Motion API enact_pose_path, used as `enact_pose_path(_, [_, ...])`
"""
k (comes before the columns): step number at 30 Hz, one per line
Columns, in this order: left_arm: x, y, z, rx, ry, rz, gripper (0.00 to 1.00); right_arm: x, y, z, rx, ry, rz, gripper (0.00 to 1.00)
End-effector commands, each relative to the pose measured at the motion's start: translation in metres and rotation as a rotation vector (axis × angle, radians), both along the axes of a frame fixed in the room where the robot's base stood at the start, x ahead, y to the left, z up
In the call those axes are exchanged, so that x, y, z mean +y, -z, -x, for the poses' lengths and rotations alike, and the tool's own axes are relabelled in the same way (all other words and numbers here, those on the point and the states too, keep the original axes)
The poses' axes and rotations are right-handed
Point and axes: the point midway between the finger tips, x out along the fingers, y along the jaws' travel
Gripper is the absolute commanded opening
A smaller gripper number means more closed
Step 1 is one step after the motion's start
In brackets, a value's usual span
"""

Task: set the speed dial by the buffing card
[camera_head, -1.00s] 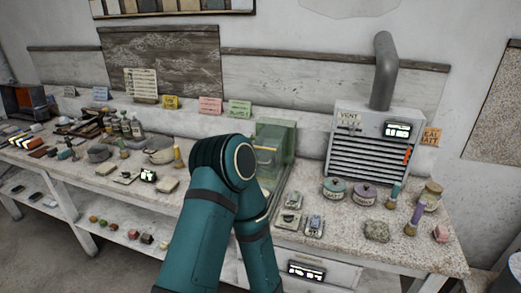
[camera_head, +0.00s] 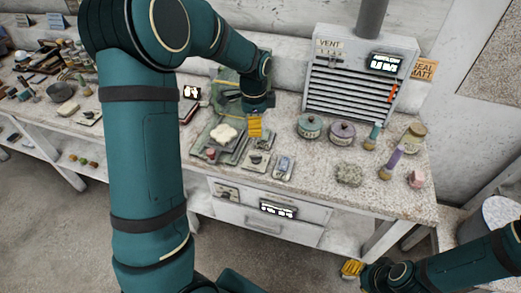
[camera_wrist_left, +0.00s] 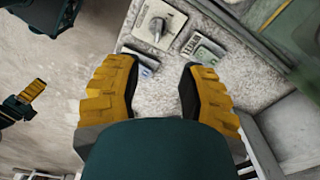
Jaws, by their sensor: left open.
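My left gripper (camera_head: 255,126) is open and empty above the bench, beside the green machine; its two yellow jaws also show in the wrist view (camera_wrist_left: 156,95). Below and beyond the jaws in the wrist view lies a pale plate with a grey pointer knob (camera_wrist_left: 156,27), which may be the speed dial. In the head view a plate with a knob (camera_head: 257,161) sits just below the gripper. I cannot read which card is the buffing card. My right gripper (camera_head: 352,269) is low at the front, in front of the bench; its jaws are too small to judge.
A green-framed machine (camera_head: 228,105) stands behind the gripper, with a white lump (camera_head: 223,133) on its tray. A vented grey unit (camera_head: 358,80), two lidded jars (camera_head: 309,126), a rough stone (camera_head: 349,174) and an orange card (camera_head: 424,70) stand to the right. A small display (camera_head: 278,209) sits on the drawer front.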

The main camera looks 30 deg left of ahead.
Motion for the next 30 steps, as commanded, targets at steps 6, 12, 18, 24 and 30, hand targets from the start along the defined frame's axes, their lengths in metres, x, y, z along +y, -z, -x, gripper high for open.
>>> enact_pose_path(6, [0.0,0.032,0.001,0.007,-0.001,0.001,0.4,0.0,0.006,0.002,0.004,-0.004,-0.001,0.47])
enact_pose_path(12, [0.0,0.073,0.001,0.007,-0.001,0.001,0.4,0.001,0.012,0.004,0.008,-0.006,-0.002,0.47])
enact_pose_path(18, [-0.001,0.109,0.001,0.005,-0.001,0.001,0.4,0.001,0.018,0.006,0.013,-0.01,-0.003,0.47])
enact_pose_path(24, [0.0,0.131,0.001,0.003,-0.003,0.001,0.4,0.001,0.021,0.007,0.015,-0.012,-0.003,0.47])
enact_pose_path(30, [0.0,0.137,0.001,0.003,-0.003,0.001,0.4,0.001,0.022,0.007,0.016,-0.013,-0.004,0.47])
